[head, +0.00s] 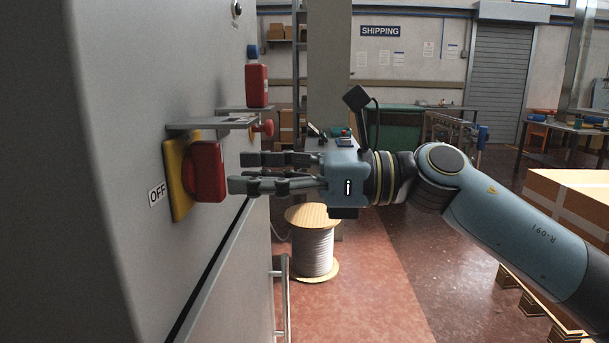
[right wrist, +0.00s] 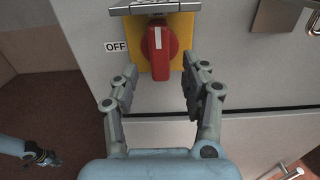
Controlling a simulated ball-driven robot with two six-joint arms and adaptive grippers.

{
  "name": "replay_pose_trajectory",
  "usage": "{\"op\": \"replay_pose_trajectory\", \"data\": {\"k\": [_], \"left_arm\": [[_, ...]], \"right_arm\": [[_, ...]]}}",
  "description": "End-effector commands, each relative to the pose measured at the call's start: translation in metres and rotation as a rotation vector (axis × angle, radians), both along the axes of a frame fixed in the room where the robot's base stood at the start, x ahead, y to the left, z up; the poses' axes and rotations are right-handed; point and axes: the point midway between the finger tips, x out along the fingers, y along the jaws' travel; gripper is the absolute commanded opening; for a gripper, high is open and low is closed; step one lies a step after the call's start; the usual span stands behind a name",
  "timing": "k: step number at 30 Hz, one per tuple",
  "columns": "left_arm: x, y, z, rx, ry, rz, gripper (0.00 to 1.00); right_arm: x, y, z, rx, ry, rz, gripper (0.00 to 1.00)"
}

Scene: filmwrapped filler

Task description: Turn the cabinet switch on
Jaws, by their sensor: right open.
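The cabinet switch is a red rotary knob (head: 208,171) on a yellow plate (head: 179,178) on the cabinet's front. In the right wrist view the red knob (right wrist: 160,55) stands upright, with a white mark on its upper part. An OFF label (right wrist: 117,46) is left of the plate. My right gripper (head: 238,172) is open, its fingers pointing at the knob from the right. In the right wrist view its fingertips (right wrist: 165,82) lie either side of the knob's lower end; contact cannot be told. My left gripper (right wrist: 45,157) shows small at the lower left, its jaws unclear.
A metal shelf plate (head: 212,122) juts out just above the switch. A red part (head: 257,85) and a smaller red knob (head: 263,128) sit farther along the cabinet (head: 110,90). A door handle (head: 284,295) sticks out below. A cable spool (head: 312,250) stands on the floor behind.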

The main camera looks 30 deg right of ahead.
Motion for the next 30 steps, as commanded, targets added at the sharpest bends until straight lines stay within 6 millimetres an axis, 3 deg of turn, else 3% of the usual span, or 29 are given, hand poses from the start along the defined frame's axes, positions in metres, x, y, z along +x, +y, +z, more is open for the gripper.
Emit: {"op": "replay_pose_trajectory", "data": {"k": [6,12,30], "left_arm": [[0.0,0.0,0.0,0.0,0.0,0.0,0.0],[0.0,0.0,0.0,0.0,0.0,0.0,0.0],[0.0,0.0,0.0,0.0,0.0,0.0,0.0]], "right_arm": [[-0.021,-0.03,-0.002,-0.007,0.005,0.002,0.46],[-0.033,-0.046,-0.001,-0.002,0.0,0.007,0.46],[-0.039,-0.058,0.0,0.001,0.002,-0.001,0.46]]}}
